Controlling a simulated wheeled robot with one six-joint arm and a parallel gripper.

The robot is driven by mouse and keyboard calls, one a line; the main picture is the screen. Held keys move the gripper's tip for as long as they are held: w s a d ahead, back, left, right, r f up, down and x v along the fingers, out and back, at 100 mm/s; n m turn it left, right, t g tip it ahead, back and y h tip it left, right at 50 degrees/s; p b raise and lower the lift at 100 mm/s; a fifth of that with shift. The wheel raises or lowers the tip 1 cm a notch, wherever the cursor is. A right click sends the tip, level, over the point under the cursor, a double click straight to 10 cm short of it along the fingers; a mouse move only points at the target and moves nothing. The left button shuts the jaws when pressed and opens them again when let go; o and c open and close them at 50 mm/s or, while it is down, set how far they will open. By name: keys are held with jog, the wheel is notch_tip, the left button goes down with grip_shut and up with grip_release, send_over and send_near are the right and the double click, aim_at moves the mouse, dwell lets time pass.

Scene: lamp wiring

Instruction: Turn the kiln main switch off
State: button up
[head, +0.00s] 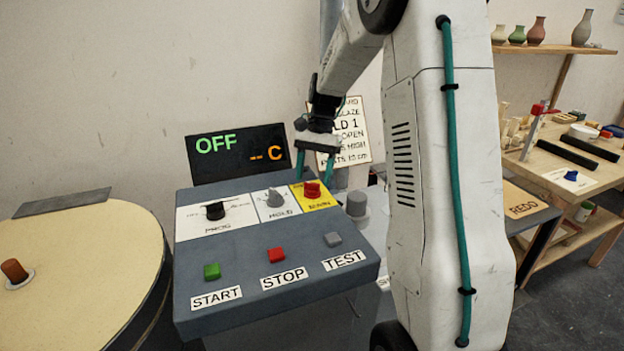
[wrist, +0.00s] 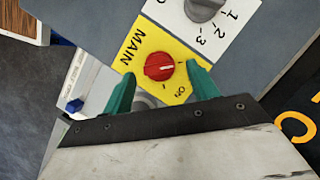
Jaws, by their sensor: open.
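The kiln main switch is a red rotary knob (head: 312,189) on a yellow plate at the right end of the panel's upper row. In the wrist view the red knob (wrist: 158,68) has a white pointer line aimed right, not at the ON label at the plate's lower edge. The display (head: 238,152) reads OFF and "-- C". My gripper (head: 315,166) is open, pointing down over the knob. In the wrist view its teal fingers (wrist: 161,75) stand on either side of the knob, with visible gaps. Their height above the plate is hard to tell.
The HOLD knob (head: 274,197) and black PROG knob (head: 215,210) sit left of the switch. START (head: 211,271), STOP (head: 276,255) and TEST (head: 333,239) buttons lie in front. A round kiln lid (head: 85,260) is at left. A workbench (head: 560,165) stands at right.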

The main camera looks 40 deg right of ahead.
jog(key=v, duration=0.6)
dwell(0.4)
